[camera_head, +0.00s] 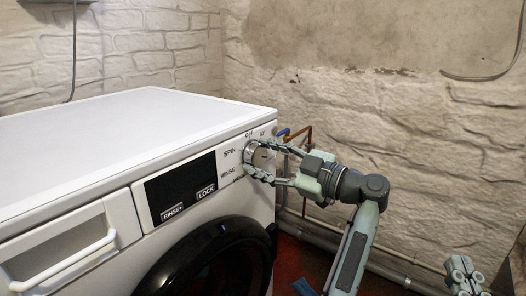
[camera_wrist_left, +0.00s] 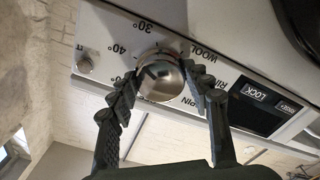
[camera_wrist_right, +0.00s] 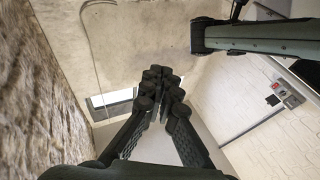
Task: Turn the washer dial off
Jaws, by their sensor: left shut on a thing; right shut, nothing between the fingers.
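The silver round washer dial (camera_head: 263,156) sits at the right end of the white washer's (camera_head: 120,125) front panel. Labels around it include OFF at the top, SPIN and RINSE. My left gripper (camera_head: 254,159) has its two fingers on opposite sides of the dial, shut on it. In the left wrist view the dial (camera_wrist_left: 160,82) lies between the fingertips, with 30°, 40° and WOOL readable around it. I cannot tell for sure which label it points to. My right gripper (camera_head: 463,272) is shut and empty at the lower right, away from the washer; its fingers (camera_wrist_right: 163,92) meet in the right wrist view.
A dark display panel (camera_head: 181,187) with RINSE and LOCK buttons, a drawer handle (camera_head: 65,265) and the black round door (camera_head: 210,262) are on the washer front. Pipes (camera_head: 300,135) run along the stone wall behind. Little red floor shows.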

